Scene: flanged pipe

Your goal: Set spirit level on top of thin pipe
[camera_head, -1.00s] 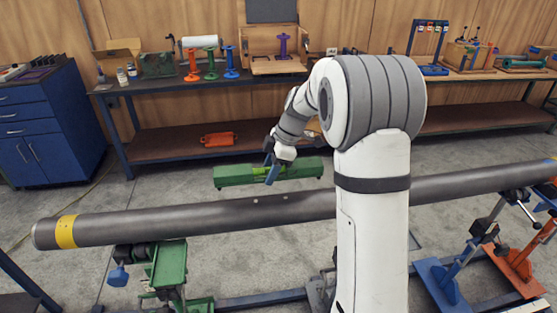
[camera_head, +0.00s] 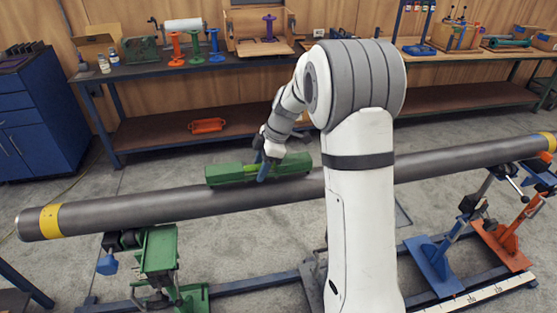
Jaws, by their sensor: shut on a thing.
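The spirit level (camera_head: 230,174) is a long green bar with a yellow-green middle part. My gripper (camera_head: 264,168) is shut on it near its middle. The thin pipe (camera_head: 130,209) is a long grey tube with yellow bands near its ends. In the picture the level lies along the pipe's upper edge, roughly parallel to it. I cannot tell whether the level touches the pipe or hangs just above or behind it. My arm hides part of the pipe's middle.
A green stand (camera_head: 160,262) carries the pipe at the left. Blue (camera_head: 436,265) and orange (camera_head: 502,245) stands are at the right. A workbench (camera_head: 130,72) with tools runs along the back wall, and a blue cabinet (camera_head: 38,120) stands at the left.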

